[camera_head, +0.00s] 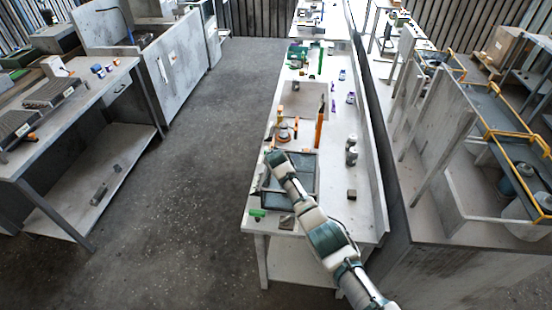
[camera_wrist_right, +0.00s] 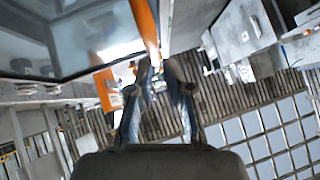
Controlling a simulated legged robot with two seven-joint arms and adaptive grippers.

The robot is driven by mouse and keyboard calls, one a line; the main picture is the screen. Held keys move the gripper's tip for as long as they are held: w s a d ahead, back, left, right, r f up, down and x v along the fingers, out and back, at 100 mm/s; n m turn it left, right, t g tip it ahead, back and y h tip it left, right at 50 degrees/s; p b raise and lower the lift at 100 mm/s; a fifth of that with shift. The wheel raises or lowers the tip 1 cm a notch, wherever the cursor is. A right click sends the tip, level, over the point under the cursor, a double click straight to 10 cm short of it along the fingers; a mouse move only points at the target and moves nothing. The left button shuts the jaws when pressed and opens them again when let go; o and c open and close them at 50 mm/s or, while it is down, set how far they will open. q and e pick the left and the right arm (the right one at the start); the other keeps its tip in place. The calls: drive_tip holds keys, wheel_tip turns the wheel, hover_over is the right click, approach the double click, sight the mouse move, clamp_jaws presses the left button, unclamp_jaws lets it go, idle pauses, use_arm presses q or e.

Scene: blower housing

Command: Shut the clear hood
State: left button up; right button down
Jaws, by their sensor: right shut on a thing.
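The clear hood (camera_head: 302,170) shows as a dark-framed grey panel on the near part of the long white bench. My right arm crosses it and hides part of it, and I cannot tell its exact tilt. In the right wrist view a large grey see-through pane of the hood (camera_wrist_right: 75,40) fills the upper left. My right gripper (camera_head: 271,158) is at the hood's far left corner. In the wrist view its fingers (camera_wrist_right: 160,78) are close together at the hood's edge, shut on it; the exact contact is hard to see. My left gripper is not in view.
Behind the hood, an orange device (camera_head: 286,131) and an upright orange piece (camera_head: 319,128) stand on the bench (camera_head: 368,215). Grey cylinders (camera_head: 351,155) and a dark block (camera_head: 351,194) are to the right. A green item (camera_head: 256,213) lies in front. The floor at left is clear.

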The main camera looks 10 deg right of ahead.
drive_tip(key=w+d+r+p+v, duration=0.15)
drive_tip(key=p+v, duration=0.45)
drive_tip(key=v, duration=0.6)
drive_tip(key=s+d+f+n+g, duration=0.1)
drive_tip(key=s+d+f+g, duration=0.1)
drive_tip(key=s+f, duration=0.85)
drive_tip(key=s+d+f+n+g, duration=0.1)
drive_tip(key=s+d+f+n, duration=0.15)
drive_tip(key=s+f, duration=0.8)
drive_tip(key=s+d+r+n+g, duration=0.1)
drive_tip(key=s+d+g, duration=0.1)
drive_tip(key=s, duration=1.3)
drive_tip(key=s+d+n+g, duration=0.1)
drive_tip(key=s+d+n, duration=0.15)
drive_tip(key=s, duration=1.15)
wheel_tip(320, 180, down, 26)
drive_tip(key=s+g+b, duration=0.1)
drive_tip(key=b, duration=0.2)
drive_tip(key=s+d+f, duration=0.2)
drive_tip(key=s+f, duration=0.7)
drive_tip(key=s+d+f+g+b, duration=0.1)
drive_tip(key=s+d+f, duration=0.1)
drive_tip(key=s+f, duration=0.7)
drive_tip(key=shift+s+f+g, duration=0.3)
drive_tip(key=shift+s+f, duration=0.1)
drive_tip(key=shift+f, duration=0.3)
